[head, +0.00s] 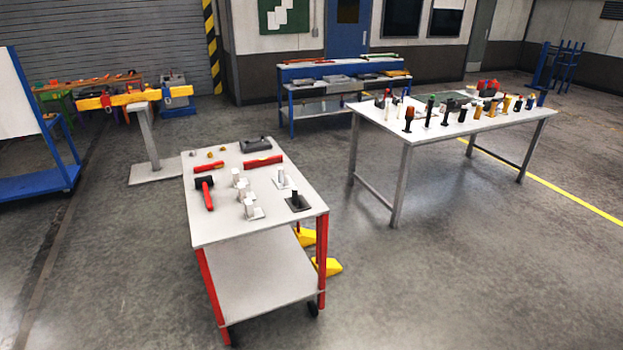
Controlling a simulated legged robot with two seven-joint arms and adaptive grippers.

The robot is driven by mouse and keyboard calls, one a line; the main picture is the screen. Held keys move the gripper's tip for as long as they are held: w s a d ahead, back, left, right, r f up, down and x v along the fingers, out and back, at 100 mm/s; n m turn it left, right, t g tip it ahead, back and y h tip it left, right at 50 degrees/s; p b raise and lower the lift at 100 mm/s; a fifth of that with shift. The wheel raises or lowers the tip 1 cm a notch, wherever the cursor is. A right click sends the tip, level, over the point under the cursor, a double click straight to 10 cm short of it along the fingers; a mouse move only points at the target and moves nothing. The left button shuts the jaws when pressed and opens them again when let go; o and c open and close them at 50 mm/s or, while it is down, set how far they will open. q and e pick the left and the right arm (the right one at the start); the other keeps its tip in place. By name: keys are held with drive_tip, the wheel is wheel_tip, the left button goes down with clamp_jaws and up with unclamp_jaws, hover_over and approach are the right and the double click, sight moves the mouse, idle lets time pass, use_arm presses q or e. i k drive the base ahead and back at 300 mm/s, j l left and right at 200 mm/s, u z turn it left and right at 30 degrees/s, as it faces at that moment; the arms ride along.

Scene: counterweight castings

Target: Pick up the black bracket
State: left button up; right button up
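A small black bracket (298,202) with a flat base and a short upright post stands near the right front edge of the white-topped cart (225,227) in the head view. White brackets of similar shape (251,208) stand just to its left, and another white one (283,179) stands behind it. Nothing covers the black bracket. Neither of my grippers shows in the head view.
The cart also holds a red-handled hammer (207,194), red bars (263,161) and a dark grey casting (257,144). Yellow pieces (327,266) lie on the floor beside its right legs. A long table (470,127) with several tools stands to the right. The foreground floor is clear.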

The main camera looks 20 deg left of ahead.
sight(297, 201)
drive_tip(key=i+l+u, duration=0.1)
drive_tip(key=i+u, duration=0.3)
drive_tip(key=i+l+u, duration=0.2)
drive_tip(key=i+u, duration=0.25)
drive_tip(key=i+l+u, duration=0.4)
drive_tip(key=k+j, duration=0.05)
